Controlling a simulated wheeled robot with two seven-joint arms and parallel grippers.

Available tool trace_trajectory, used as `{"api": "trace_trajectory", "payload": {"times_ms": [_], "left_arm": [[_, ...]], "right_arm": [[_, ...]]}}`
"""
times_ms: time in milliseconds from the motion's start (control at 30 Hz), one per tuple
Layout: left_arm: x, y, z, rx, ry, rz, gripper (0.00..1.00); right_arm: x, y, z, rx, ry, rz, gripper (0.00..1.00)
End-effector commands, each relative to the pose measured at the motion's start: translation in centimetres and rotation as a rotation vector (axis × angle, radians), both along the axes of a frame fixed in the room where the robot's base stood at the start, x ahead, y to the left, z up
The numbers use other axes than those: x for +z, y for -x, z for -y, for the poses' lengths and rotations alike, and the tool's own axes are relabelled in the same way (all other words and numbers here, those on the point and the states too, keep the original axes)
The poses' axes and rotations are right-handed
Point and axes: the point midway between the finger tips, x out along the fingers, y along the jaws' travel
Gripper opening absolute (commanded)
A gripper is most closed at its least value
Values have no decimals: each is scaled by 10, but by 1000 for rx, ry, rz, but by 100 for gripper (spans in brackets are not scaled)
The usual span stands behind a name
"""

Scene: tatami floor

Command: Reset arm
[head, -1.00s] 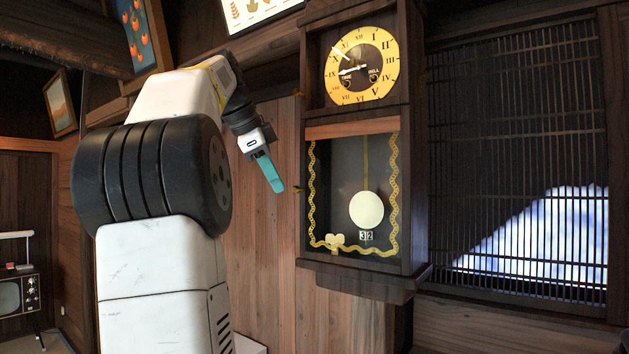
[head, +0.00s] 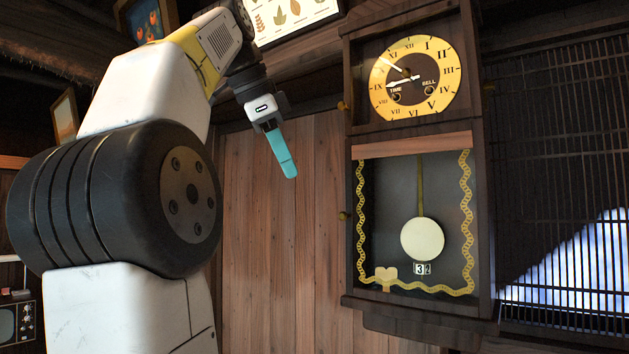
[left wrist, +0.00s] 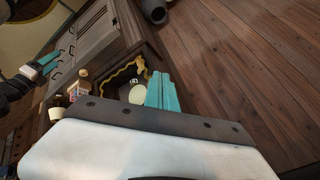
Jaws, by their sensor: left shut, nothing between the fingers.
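My left gripper (head: 288,171), with teal fingers, is shut and empty. In the head view it hangs in front of the wood-panelled wall, to the left of the wall clock (head: 357,230), with a gap of wall showing between them. The left wrist view shows its teal fingers (left wrist: 161,78) side by side, near the clock's pendulum case in the picture. My right gripper (left wrist: 50,62) shows at the left edge of the left wrist view, small and with teal fingers; its jaw state is unclear. It is not in the head view.
The clock has a yellow dial (head: 415,78) above a glazed case with a round pendulum (head: 422,240). A dark lattice window (head: 560,170) is to its right. A framed leaf chart (head: 290,18) hangs above. An old television (head: 15,320) stands at lower left.

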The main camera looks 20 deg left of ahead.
Motion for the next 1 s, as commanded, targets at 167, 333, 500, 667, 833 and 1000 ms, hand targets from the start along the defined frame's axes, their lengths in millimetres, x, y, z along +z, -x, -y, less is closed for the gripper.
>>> {"api": "trace_trajectory", "payload": {"times_ms": [167, 333, 500, 667, 833, 1000], "left_arm": [[3, 4, 2, 0, 0, 0, 0], [-4, 3, 5, 21, 20, -7, 0], [-41, -4, 19, 136, 118, -48, 0], [-103, -5, 43, 299, 241, -100, 0], [-183, 5, 71, 468, 353, -151, 0], [-272, 30, 99, 626, 452, -197, 0]], "right_arm": [[0, 0, 0, 0, 0, 0, 63], [0, 0, 0, 0, 0, 1, 63], [0, 0, 0, 0, 0, 0, 63], [0, 0, 0, 0, 0, 0, 63], [0, 0, 0, 0, 0, 0, 63], [0, 0, 0, 0, 0, 0, 63]]}}
